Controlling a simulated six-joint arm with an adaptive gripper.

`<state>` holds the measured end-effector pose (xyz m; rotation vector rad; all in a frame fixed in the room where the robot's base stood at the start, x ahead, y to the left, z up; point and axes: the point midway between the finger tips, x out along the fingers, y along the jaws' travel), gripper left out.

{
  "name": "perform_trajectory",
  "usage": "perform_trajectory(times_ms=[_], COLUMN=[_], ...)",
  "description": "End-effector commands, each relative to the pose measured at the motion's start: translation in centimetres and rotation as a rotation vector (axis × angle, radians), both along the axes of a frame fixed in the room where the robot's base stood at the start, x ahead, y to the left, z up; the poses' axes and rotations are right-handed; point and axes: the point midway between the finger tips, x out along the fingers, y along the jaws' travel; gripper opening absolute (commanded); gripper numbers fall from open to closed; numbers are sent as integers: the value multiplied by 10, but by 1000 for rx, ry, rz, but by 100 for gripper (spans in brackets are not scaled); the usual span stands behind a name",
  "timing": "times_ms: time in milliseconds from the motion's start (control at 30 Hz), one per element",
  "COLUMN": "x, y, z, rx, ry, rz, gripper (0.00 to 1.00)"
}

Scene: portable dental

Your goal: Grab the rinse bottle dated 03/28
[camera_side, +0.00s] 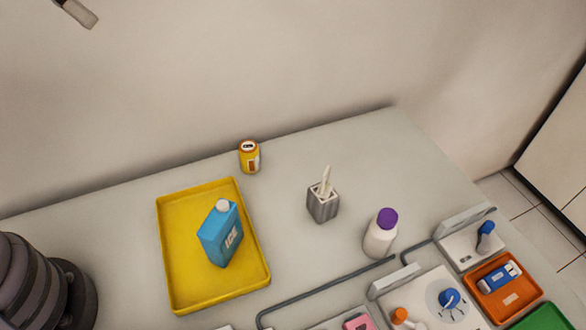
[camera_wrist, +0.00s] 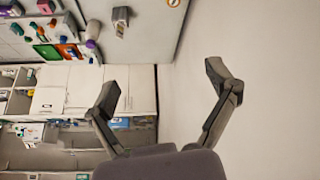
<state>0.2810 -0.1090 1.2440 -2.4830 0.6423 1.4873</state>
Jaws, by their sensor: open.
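A blue bottle (camera_side: 220,236) with a white cap and a pale label stands in a yellow tray (camera_side: 169,285) at the left of the counter. A white bottle (camera_side: 379,240) with a purple cap stands right of centre; it also shows in the wrist view (camera_wrist: 92,33). I cannot read a date on either bottle, so I cannot tell which one is dated 03/28. My gripper (camera_wrist: 163,82) is open and empty in the wrist view, with its fingers wide apart and away from both bottles. The blue bottle does not show in the wrist view.
A yellow can (camera_side: 249,158) stands near the back edge. A grey ribbed holder (camera_side: 323,208) with a brush stands between the bottles. White trays, an orange tray (camera_side: 487,298) and a green tray (camera_side: 545,319) fill the front right. A grey tube (camera_side: 320,290) crosses the counter front.

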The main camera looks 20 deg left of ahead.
Motion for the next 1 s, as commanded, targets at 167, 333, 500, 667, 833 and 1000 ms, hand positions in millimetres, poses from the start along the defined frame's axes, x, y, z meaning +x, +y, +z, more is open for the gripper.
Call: perform_trajectory(times_ms=[167,333,500,667,833,1000], x=[63,90,86,73,70,76], y=[-105,-210,-294,-334,-349,-363], z=[-40,-107,-186,-236,-258,-288], rx=[-24,-23,4,29,39,39], ry=[-1,-18,-40,-55,-62,-60], rz=[-255,-457,-611,-689,-714,-713], gripper=[86,86,86,86,86,86])
